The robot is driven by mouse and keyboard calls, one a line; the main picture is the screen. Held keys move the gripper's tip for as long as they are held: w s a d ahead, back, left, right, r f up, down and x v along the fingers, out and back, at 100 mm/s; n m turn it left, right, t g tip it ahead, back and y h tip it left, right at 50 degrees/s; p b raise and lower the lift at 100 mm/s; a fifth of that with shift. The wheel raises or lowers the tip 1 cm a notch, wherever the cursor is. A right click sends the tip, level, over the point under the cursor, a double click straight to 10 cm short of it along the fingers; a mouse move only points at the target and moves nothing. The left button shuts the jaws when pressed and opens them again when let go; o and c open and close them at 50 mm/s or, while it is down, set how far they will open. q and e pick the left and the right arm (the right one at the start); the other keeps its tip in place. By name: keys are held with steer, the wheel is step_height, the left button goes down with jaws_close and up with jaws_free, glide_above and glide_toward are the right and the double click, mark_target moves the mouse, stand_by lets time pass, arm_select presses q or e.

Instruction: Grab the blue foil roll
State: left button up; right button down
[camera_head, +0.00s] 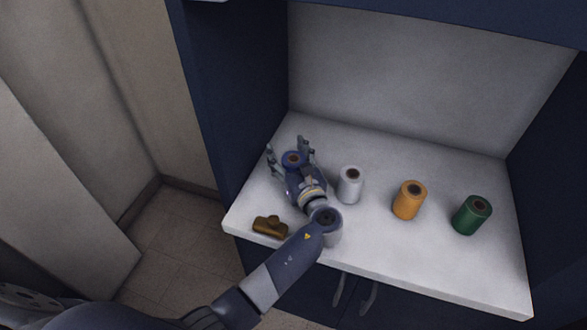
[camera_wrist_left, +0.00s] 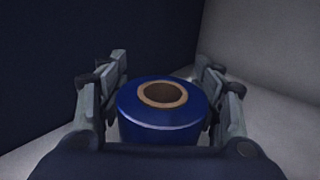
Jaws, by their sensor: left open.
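The blue foil roll (camera_head: 293,158) stands upright on the white counter, at its left end, partly hidden by my gripper. In the left wrist view the blue foil roll (camera_wrist_left: 162,122) shows its brown core from above and stands between my fingers. My left gripper (camera_head: 289,150) is open, with one finger on each side of the roll. The left gripper's fingers also show in the wrist view (camera_wrist_left: 160,95), spread wide; whether they touch the roll I cannot tell. My right gripper is not in view.
On the white counter (camera_head: 400,255), a white roll (camera_head: 350,186), an orange roll (camera_head: 409,201) and a green roll (camera_head: 472,215) stand in a row to the right. A brown object (camera_head: 270,226) lies near the front left edge. Dark blue cabinet walls (camera_head: 235,90) flank the counter.

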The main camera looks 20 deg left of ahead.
arm_select(q)
steer(key=c, duration=1.1)
steer(key=shift+c, duration=1)
